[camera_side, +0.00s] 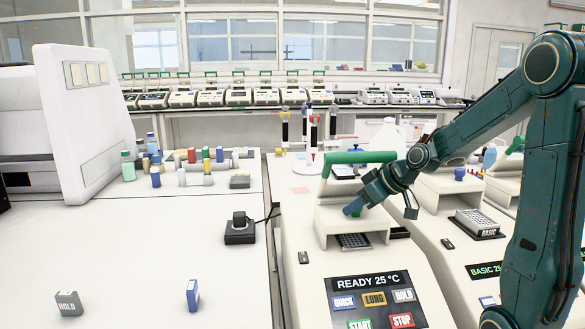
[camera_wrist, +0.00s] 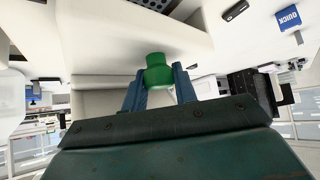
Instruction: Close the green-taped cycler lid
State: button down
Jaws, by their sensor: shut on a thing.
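The front cycler (camera_side: 330,262) has a pale lid (camera_side: 335,190) raised over its well block (camera_side: 354,241), with a green bar (camera_side: 358,157) along its top. My gripper (camera_side: 354,208) reaches in from the right at the front of this lid. In the wrist view, my gripper's blue fingers (camera_wrist: 160,90) stand on both sides of a green knob (camera_wrist: 158,70) on a pale surface, and are shut on it. In the side view the fingers mostly hide this knob.
A second cycler (camera_side: 455,215) with a blue knob stands close on the right. The bench's middle left is clear.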

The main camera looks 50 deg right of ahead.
jog(key=shift+s+a, duration=0.9)
jog(key=c, duration=1.1)
grip_release()
jog(key=v, duration=0.7)
jog(key=shift+s+r, duration=0.2)
jog(key=shift+s, duration=0.05)
jog(key=shift+a, duration=0.15)
